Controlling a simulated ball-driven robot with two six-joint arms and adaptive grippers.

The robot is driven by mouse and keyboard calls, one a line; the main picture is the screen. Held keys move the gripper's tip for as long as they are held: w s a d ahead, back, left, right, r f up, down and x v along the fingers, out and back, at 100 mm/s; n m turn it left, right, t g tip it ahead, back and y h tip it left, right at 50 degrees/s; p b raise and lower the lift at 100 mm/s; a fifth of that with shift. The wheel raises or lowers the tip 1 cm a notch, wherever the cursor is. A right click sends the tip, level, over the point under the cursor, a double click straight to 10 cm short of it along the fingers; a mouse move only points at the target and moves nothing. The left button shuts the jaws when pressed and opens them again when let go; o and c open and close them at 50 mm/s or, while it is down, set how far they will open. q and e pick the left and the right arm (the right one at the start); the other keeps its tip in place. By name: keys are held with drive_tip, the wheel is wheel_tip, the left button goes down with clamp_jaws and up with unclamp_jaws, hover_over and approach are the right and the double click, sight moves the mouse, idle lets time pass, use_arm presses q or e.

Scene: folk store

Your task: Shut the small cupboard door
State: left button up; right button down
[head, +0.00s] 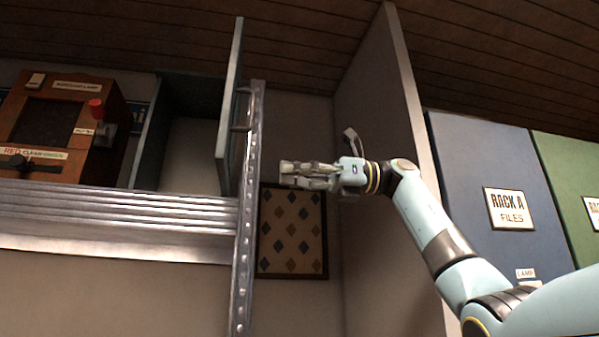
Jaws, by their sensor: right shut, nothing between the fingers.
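The small cupboard (151,150) is a blue-grey box at the upper left, on a metal shelf. Its door (231,100) stands open and is seen nearly edge-on, leaving the pale inside visible. A dark handle (239,127) is on the door's right face, partly beside a riveted metal post. My right gripper (284,174) is shut and empty. It points left, to the right of the door and the post, with a gap in the picture between them. My left gripper is out of view.
The riveted post (243,220) rises at the end of the ribbed metal shelf (120,220). A wooden machine with a red knob (96,108) stands left of the cupboard. A diamond-patterned panel (292,255) hangs behind my gripper. A tall partition (385,120) stands right of it, then blue and green rack panels.

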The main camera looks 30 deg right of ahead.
sight(226, 167)
drive_tip(key=p+x, duration=0.3)
drive_tip(key=x, duration=0.6)
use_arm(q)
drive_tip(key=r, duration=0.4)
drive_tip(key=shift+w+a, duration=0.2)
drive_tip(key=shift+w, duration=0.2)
use_arm(e)
drive_tip(key=shift+a, duration=0.25)
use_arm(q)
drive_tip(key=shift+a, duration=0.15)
use_arm(e)
drive_tip(key=shift+f+t, duration=0.1)
drive_tip(key=shift+t, duration=0.2)
